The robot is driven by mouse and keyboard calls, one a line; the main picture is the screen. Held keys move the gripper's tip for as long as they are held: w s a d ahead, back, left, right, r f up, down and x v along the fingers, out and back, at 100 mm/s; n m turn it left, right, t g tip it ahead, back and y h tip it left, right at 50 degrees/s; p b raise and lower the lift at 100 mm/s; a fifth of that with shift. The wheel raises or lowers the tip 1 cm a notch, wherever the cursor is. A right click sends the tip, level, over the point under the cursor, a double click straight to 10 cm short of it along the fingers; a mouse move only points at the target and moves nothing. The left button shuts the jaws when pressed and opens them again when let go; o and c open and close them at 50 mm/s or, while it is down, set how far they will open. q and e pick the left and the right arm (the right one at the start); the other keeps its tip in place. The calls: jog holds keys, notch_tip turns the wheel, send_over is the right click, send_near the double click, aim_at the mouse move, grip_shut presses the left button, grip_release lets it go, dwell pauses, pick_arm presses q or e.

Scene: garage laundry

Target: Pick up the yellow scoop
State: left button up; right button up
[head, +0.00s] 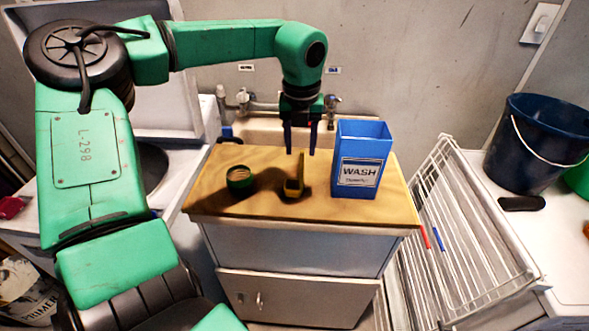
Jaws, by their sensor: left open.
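The yellow scoop (294,187) stands on the wooden top of a cabinet, with its handle pointing up and its bowl low on the wood. My left gripper (300,151) hangs pointing down just above and around the level of the scoop's upper end. Its dark fingers are apart, and nothing is held between them. Whether the handle's top lies between the fingers or just in front of them I cannot tell. My right gripper is not in the head view.
A blue box marked WASH (361,160) stands right of the scoop. A small dark green round container (240,179) stands left of it. A sink with taps (331,104) lies behind. A white wire rack (460,235) and a dark blue bucket (540,143) are at the right.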

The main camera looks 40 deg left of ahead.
aim_at(302, 162)
pick_arm(q)
jog(key=f, duration=0.2)
jog(key=w+f+p, duration=0.1)
jog(key=f, duration=0.1)
jog(key=f+p, duration=0.1)
jog(key=f, duration=0.1)
jog(key=shift+w+a, duration=0.25)
jog(key=shift+a, duration=0.05)
jog(key=shift+s+f, duration=0.1)
jog(key=shift+f, duration=0.1)
jog(key=shift+c, duration=0.3)
grip_shut()
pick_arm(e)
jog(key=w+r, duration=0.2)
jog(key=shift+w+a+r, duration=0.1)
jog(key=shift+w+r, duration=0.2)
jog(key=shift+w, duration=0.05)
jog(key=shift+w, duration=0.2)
